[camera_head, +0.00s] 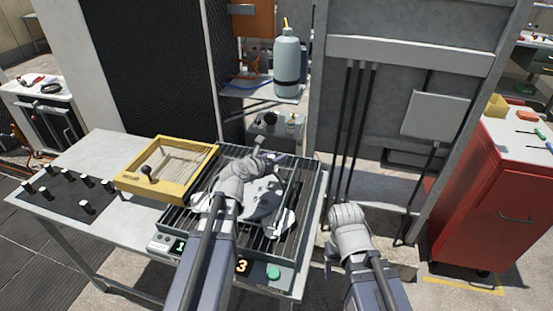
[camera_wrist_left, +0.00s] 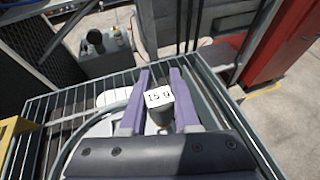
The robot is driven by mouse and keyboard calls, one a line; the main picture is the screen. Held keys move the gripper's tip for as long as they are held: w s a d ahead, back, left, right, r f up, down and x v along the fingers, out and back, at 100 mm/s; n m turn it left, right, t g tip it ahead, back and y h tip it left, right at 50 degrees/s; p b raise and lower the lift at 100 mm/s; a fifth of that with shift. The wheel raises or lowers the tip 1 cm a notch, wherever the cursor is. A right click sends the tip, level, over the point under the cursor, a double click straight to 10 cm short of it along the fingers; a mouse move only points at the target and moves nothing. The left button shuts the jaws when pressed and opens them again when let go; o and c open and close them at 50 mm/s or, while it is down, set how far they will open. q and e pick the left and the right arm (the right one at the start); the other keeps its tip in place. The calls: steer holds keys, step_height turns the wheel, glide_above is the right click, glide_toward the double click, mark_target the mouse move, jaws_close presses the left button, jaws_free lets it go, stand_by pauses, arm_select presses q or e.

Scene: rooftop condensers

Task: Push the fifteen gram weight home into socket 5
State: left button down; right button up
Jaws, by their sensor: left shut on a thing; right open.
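My left gripper (camera_head: 264,152) is shut on the fifteen gram weight, whose white "15 g" label (camera_wrist_left: 159,97) shows between the two purple fingers (camera_wrist_left: 160,92) in the left wrist view. The held weight is above the slatted frame. A pale grey bladed disc (camera_head: 262,205) lies in the frame, partly hidden by my left wrist and arm. Socket 5 cannot be made out. My right gripper (camera_head: 345,208) is open, right of the frame and apart from it; its fingers are mostly hidden by its wrist.
The slatted frame (camera_head: 308,190) has lit digits and a green button (camera_head: 273,272) at its front. A yellow-framed tray (camera_head: 187,193) stands to its left. A black mat (camera_head: 62,208) holds several small weights. A red cabinet (camera_head: 500,200) is at the right; a gas bottle (camera_head: 286,65) stands behind.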

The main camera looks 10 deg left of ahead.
arm_select(q)
steer(key=shift+f, duration=0.15)
step_height(320, 180, down, 6)
steer(key=b, duration=0.6)
steer(key=shift+f, duration=0.1)
steer(key=shift+f+b, duration=0.65)
steer(key=shift+b, duration=0.25)
stand_by(2.2)
